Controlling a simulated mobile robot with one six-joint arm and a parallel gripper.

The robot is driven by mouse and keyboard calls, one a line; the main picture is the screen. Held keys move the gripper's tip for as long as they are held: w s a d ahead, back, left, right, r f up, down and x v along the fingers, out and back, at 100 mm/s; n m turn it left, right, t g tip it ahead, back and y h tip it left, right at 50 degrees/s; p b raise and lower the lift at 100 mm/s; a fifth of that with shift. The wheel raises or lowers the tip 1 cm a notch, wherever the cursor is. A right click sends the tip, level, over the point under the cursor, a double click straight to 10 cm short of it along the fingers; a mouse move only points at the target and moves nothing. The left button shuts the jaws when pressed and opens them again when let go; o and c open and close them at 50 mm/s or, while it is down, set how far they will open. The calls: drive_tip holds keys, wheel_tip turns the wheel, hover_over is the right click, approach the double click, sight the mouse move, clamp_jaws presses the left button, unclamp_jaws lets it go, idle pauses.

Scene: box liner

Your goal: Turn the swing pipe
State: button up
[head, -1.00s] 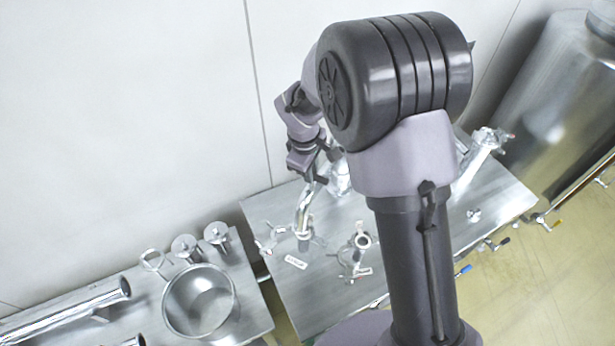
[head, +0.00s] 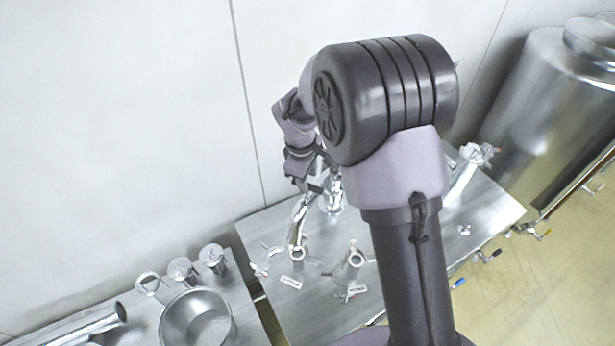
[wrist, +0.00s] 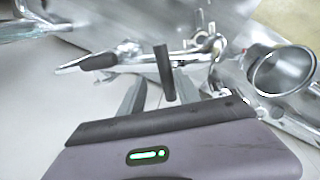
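The swing pipe (head: 299,221) is a curved chrome pipe rising from a port on the steel table's left part. Its upper end is partly hidden by my gripper. My gripper (head: 318,182) is at the pipe's upper end in the head view; whether it touches the pipe is unclear. In the wrist view its dark fingers (wrist: 134,68) stand apart, with bright metal pipework behind them. A second open port (head: 352,257) stands right of the pipe's base.
White labels (head: 291,282) lie by the ports. A steel side table (head: 245,290) at lower left carries a pot (head: 197,318), small fittings and a pipe. A wall stands behind. A large tank (head: 545,100) is at right. My arm hides the table's middle.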

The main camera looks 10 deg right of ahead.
wheel_tip(320, 180, up, 17)
drive_tip(key=s+a, duration=0.1)
drive_tip(key=s, duration=0.2)
drive_tip(key=shift+a+p, duration=0.3)
drive_tip(key=shift+a, duration=0.1)
